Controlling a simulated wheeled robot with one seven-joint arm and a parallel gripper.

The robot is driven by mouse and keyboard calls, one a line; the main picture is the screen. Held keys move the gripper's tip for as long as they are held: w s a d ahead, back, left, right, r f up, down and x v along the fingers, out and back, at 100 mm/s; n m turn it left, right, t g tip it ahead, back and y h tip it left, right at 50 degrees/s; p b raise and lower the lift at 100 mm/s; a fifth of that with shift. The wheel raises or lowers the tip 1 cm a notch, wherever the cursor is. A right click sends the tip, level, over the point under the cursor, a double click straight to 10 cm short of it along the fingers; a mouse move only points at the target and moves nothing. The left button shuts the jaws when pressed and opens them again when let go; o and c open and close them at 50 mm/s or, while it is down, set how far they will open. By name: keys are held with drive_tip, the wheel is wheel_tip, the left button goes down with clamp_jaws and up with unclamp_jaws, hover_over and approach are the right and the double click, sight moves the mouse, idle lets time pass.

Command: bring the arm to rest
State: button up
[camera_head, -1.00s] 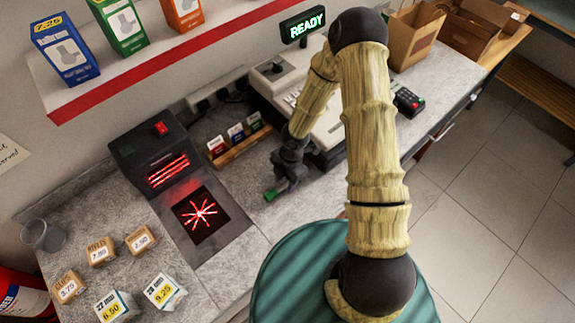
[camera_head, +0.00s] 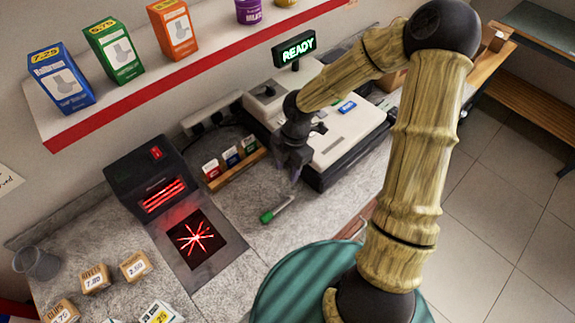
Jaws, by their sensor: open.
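My arm rises from the lower right and bends over the counter, its wood-textured links ending in my dark gripper (camera_head: 292,160). The gripper hangs above the counter, just left of the cash register (camera_head: 340,135), with its jaws open and nothing between them. A small green-tipped marker-like stick (camera_head: 276,210) lies on the counter below the gripper, apart from it.
A scanner with red light (camera_head: 196,238) is set in the counter at left. A small rack of coloured cards (camera_head: 235,168) stands behind. Priced boxes (camera_head: 133,266) and a grey cup (camera_head: 37,263) are lower left. A shelf (camera_head: 150,95) with boxes overhangs the back. A READY display (camera_head: 296,50) stands behind the register.

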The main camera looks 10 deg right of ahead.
drive_tip(key=shift+r, duration=0.25)
drive_tip(key=shift+d, duration=0.1)
idle(0.3)
drive_tip(key=s+d+r+m+t+b, duration=0.1)
drive_tip(key=s+d+r+m+b, duration=0.1)
drive_tip(key=m, duration=1)
drive_tip(key=s+d+r+m+t+h+b, duration=0.1)
drive_tip(key=s+d+m+b, duration=0.4)
drive_tip(key=m, duration=0.7)
wheel_tip(320, 180, up, 2)
drive_tip(key=shift+s+d+m+t+h, duration=0.3)
drive_tip(key=shift+s+d+m+t, duration=0.1)
drive_tip(key=shift+s+t, duration=0.45)
